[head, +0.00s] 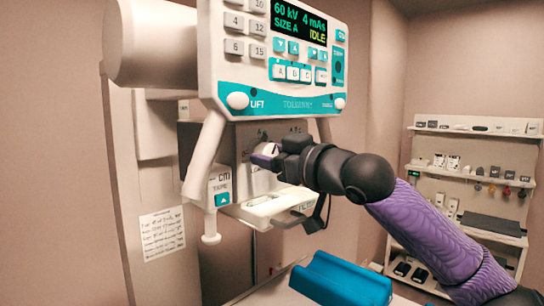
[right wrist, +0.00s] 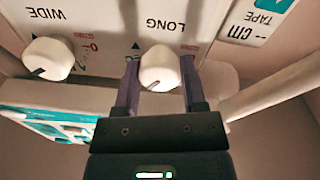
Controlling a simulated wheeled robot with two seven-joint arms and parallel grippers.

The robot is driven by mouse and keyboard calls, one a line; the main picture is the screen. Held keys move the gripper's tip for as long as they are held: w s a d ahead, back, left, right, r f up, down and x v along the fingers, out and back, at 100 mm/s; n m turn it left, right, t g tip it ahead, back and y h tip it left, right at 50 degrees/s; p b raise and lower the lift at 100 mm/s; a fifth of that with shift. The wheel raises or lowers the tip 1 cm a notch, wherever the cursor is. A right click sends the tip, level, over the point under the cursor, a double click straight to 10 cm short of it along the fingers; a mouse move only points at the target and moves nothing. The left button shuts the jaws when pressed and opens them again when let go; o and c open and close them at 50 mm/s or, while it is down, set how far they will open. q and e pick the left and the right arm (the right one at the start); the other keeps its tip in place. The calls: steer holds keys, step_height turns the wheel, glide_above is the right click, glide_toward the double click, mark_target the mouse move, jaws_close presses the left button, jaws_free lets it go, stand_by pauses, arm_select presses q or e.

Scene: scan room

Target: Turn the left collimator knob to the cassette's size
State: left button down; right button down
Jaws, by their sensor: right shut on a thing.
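The collimator's LONG knob (right wrist: 160,66), white with a dark pointer line, sits between the two purple fingers of my right gripper (right wrist: 160,78) in the right wrist view. The gripper is shut on it. In the head view, my right gripper (head: 266,156) is at the left part of the collimator front, below the console, and mostly hides this knob. The WIDE knob (right wrist: 49,58), also white with a pointer line, is free beside it in the wrist view, where the labels appear upside down. The scale around the LONG knob is mostly hidden. No cassette can be clearly identified. My left gripper is out of view.
The console (head: 283,50) reads 60 kV, 4 mAs, SIZE A, IDLE. A tape-measure unit (head: 220,190) hangs left of the collimator. A blue block (head: 343,279) lies below. A shelf rack (head: 470,170) stands at the right, and a written sheet (head: 162,232) is at the left.

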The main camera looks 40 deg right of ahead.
steer(key=shift+n, duration=2.4)
steer(key=shift+c, duration=0.7)
jaws_free()
steer(key=s+b, duration=1)
steer(key=b, duration=0.1)
steer(key=shift+d+f, duration=0.3)
steer(key=shift+d, duration=0.1)
